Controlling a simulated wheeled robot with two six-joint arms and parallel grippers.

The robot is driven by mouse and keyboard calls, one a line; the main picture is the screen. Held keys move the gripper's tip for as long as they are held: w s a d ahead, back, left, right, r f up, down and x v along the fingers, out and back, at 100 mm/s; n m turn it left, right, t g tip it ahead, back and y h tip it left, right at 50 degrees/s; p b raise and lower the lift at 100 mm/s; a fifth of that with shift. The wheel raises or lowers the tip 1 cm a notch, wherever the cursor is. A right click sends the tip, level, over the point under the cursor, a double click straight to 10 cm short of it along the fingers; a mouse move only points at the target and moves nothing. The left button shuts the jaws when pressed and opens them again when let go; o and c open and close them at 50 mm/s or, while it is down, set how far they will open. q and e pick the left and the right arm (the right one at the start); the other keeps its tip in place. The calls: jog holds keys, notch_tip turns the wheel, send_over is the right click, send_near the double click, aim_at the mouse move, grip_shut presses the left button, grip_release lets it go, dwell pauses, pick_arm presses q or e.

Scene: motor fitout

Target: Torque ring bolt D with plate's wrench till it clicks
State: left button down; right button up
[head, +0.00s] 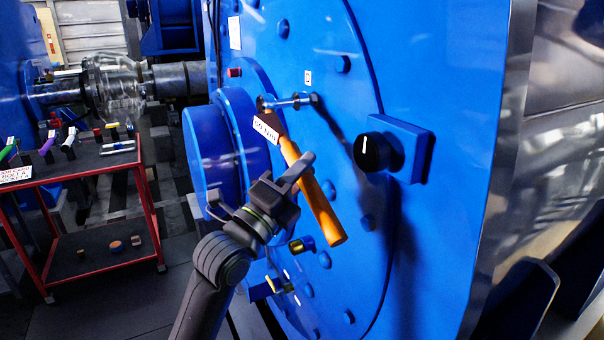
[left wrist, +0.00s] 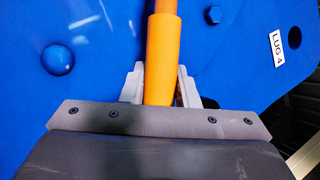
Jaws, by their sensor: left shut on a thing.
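The wrench (head: 322,209) has an orange handle and a white tag with a figure in Nm. It slants across the blue ring face (head: 350,60) in the head view. Its upper end is at a silver bolt (head: 290,102) that stands out from the face. A small white letter tag (head: 307,77) sits above this bolt, too small to read surely. My left gripper (head: 300,175) is shut on the orange handle. In the left wrist view the handle (left wrist: 160,55) lies between the grey fingers (left wrist: 161,85). The wrench's head does not show there. My right gripper is out of view.
A black knob (head: 372,152) on a blue box sticks out right of the wrench. A red cart (head: 90,166) with coloured tools stands at left. Blue bolt heads (left wrist: 57,60) and a "LUG 4" label (left wrist: 277,48) show in the left wrist view.

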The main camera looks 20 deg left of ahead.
pick_arm(q)
jog(key=shift+r, duration=0.1)
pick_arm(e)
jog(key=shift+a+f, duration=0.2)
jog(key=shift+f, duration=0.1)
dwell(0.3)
pick_arm(q)
jog(key=shift+w+d+b, duration=0.75)
jog(key=shift+w+b, duration=0.05)
jog(key=shift+b, duration=0.15)
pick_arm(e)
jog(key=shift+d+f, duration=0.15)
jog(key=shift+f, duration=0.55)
pick_arm(q)
jog(key=shift+w+a+f+m+h+b, duration=0.25)
jog(key=shift+f+m+b, duration=0.2)
jog(key=shift+b, duration=0.7)
jog(key=shift+a+f+m+h+b, duration=0.1)
jog(key=shift+f+m+h+b, duration=0.3)
jog(key=shift+b, duration=0.75)
jog(key=shift+w+f+b, duration=0.1)
jog(key=shift+b, duration=0.3)
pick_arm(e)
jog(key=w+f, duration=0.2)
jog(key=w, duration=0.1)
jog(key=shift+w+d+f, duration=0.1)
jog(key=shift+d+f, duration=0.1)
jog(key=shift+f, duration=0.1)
